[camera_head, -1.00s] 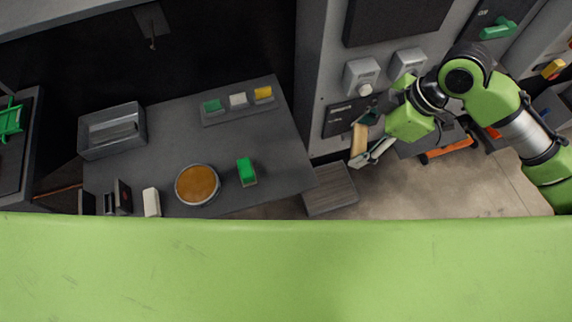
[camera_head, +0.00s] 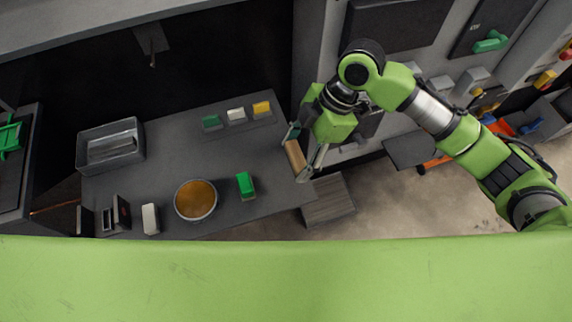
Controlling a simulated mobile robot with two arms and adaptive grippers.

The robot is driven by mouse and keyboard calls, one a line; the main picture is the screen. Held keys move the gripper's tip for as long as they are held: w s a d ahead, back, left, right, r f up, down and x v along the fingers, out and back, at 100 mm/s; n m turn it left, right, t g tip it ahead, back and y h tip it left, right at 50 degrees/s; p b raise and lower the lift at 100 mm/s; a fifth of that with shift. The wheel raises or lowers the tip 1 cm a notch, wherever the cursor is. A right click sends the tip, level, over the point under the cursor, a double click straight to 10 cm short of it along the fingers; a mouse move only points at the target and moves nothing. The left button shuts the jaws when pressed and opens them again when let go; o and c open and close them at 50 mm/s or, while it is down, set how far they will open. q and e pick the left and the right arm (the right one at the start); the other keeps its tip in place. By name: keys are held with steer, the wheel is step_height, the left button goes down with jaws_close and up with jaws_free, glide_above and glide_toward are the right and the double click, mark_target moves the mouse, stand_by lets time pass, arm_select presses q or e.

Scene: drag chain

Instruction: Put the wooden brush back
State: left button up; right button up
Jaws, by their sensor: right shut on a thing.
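The wooden brush (camera_head: 295,158) is a tan block held between the fingers of my right gripper (camera_head: 303,155). My right gripper is shut on it, just above the right edge of the dark grey table (camera_head: 265,130). The brush looks apart from the table top, though the exact height is hard to tell. Its underside is hidden. My left gripper is not in view.
On the table are a grey metal tray (camera_head: 82,160), a round bowl with orange-brown contents (camera_head: 195,200), a green block (camera_head: 244,186), a white block (camera_head: 150,219) and a holder with green, white and yellow pieces (camera_head: 222,128). A grey box (camera_head: 330,201) stands right of the table.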

mark_target(289, 160)
steer(key=a+f, duration=0.2)
steer(key=shift+s+a+f, duration=0.1)
steer(key=shift+f, duration=0.25)
step_height(289, 160, down, 4)
steer(key=shift+a+r+p, duration=0.15)
steer(key=shift+r+p, duration=0.1)
steer(key=shift+p, duration=0.4)
steer(key=o, duration=1.2)
steer(key=shift+c, duration=0.2)
steer(key=b+v, duration=0.1)
steer(key=v, duration=1.1)
steer(key=shift+r, duration=0.1)
